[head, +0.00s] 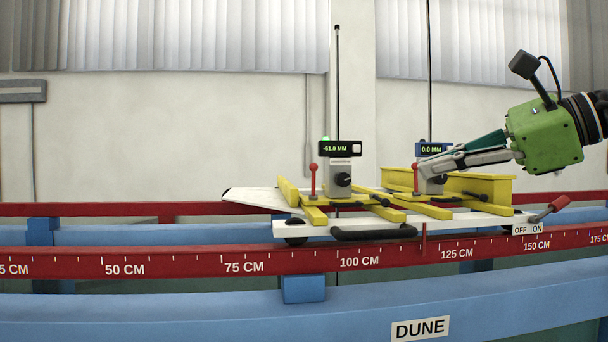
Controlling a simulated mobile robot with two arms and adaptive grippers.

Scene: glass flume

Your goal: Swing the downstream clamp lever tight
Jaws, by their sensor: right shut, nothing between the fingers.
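Two upright clamp levers with red ball knobs stand on the yellow frame of the white carriage (285,228). The left lever (313,180) is beside the gauge reading -51.0 MM. The right lever (415,178) is beside the gauge reading 0.0 MM. I cannot tell from the picture which is downstream. My right gripper (428,168) comes in from the right, shut and empty. Its fingertips are close to the right lever and overlap the foot of the right gauge; whether they touch the lever I cannot tell. My left gripper is not in view.
A red-handled switch lever (550,208) sits at the carriage's right end above an OFF/ON plate (527,229). The left gauge (339,149) and right gauge (434,149) have thin vertical rods. A red ruler rail (190,262) and blue beams run below. Left of the carriage is clear.

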